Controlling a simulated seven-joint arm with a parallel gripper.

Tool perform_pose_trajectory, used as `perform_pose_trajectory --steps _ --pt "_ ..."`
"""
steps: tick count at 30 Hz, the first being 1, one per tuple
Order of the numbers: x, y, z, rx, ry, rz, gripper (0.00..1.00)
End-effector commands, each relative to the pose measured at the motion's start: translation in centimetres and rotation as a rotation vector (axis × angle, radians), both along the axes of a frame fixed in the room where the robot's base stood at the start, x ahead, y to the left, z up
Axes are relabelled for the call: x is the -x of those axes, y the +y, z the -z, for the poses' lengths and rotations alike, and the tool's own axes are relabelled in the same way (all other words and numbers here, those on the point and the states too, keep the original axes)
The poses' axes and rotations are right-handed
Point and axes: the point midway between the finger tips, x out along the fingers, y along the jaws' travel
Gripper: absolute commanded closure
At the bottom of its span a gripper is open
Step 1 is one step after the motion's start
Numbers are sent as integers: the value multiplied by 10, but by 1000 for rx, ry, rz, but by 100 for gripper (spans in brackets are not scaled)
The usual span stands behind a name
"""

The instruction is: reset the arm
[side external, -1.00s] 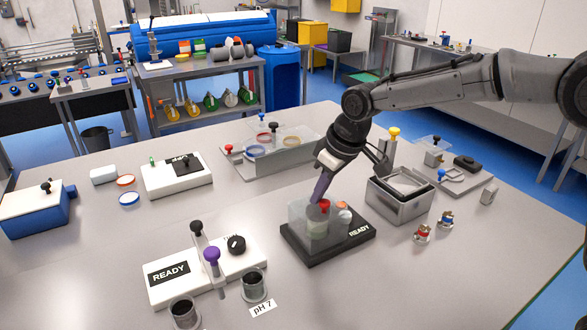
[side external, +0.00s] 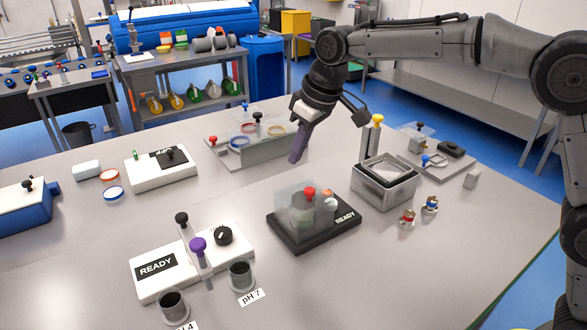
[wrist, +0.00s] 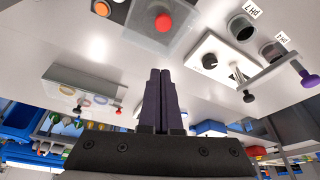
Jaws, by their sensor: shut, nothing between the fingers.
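My gripper (side external: 297,152) is shut and empty, with its dark purple fingers pressed together. It hangs in the air above the table, up and behind the black READY station (side external: 316,228) with the clear cover and red knob (side external: 309,191). In the wrist view the shut fingers (wrist: 161,75) show at the middle, and the red knob (wrist: 163,22) is beyond them near the top edge. Nothing touches the fingers in either view.
A metal tub (side external: 383,191) stands right of the station. A white READY unit (side external: 157,268) with a purple knob (side external: 198,244) and two dark cups is at front left. A grey rack (side external: 262,151) with coloured rings is behind. The front right table is clear.

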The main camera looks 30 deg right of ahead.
Motion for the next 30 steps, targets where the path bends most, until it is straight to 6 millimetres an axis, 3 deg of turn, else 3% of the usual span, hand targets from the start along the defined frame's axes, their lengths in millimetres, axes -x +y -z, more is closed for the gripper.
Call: perform_pose_trajectory --steps 8,14,18,21,26,30 --pt "7 -6 -26 -1 -2 5 100" --pt "25 -34 -78 -25 -88 48 100" --pt "70 -68 -109 -32 -137 99 100" --pt "107 -90 -119 -36 -164 137 100" --pt "169 -120 -118 -38 -196 202 100" --pt "225 -139 -100 -39 -215 257 100"
